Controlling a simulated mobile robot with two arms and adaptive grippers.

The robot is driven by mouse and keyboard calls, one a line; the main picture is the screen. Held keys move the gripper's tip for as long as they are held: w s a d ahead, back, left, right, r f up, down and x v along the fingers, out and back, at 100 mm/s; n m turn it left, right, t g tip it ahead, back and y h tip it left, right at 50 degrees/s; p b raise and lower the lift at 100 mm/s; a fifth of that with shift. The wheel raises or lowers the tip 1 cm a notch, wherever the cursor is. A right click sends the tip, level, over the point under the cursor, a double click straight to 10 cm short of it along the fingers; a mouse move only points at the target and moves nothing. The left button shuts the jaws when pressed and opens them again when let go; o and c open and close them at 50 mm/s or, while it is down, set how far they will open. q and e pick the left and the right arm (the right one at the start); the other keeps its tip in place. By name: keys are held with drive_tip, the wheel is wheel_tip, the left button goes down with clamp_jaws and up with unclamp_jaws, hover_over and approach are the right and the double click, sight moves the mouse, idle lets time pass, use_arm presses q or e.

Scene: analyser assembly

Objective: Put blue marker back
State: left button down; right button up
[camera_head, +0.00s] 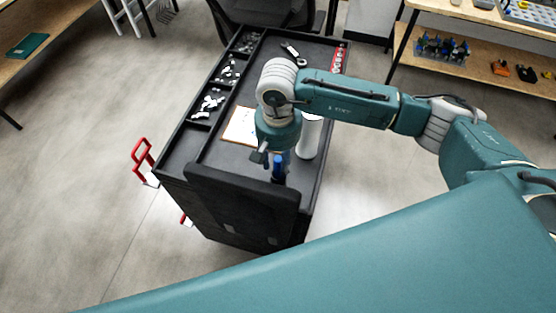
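The blue marker (278,169) shows as a short upright blue piece over the near end of the black cart. My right gripper (276,158) points down right at the marker, with one grey finger sticking out to the left. The wrist hides much of the gripper, so I cannot tell whether the fingers are closed on the marker or just around it. I also cannot tell whether the marker touches the cart. My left gripper is not in view.
The black cart (213,147) carries a pale notepad (238,126), a white cylinder (310,137) close to my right wrist, and side compartments with small white parts (208,103). A raised black panel (240,199) stands at its near end. A wooden shelf (480,62) is at right.

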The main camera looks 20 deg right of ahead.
drive_tip(key=shift+w+r, duration=0.1)
drive_tip(key=shift+r, duration=0.25)
wheel_tip(320, 180, up, 11)
drive_tip(key=b, duration=0.4)
drive_tip(key=shift+f, duration=0.2)
drive_tip(key=shift+r, duration=0.5)
drive_tip(key=shift+f, duration=0.1)
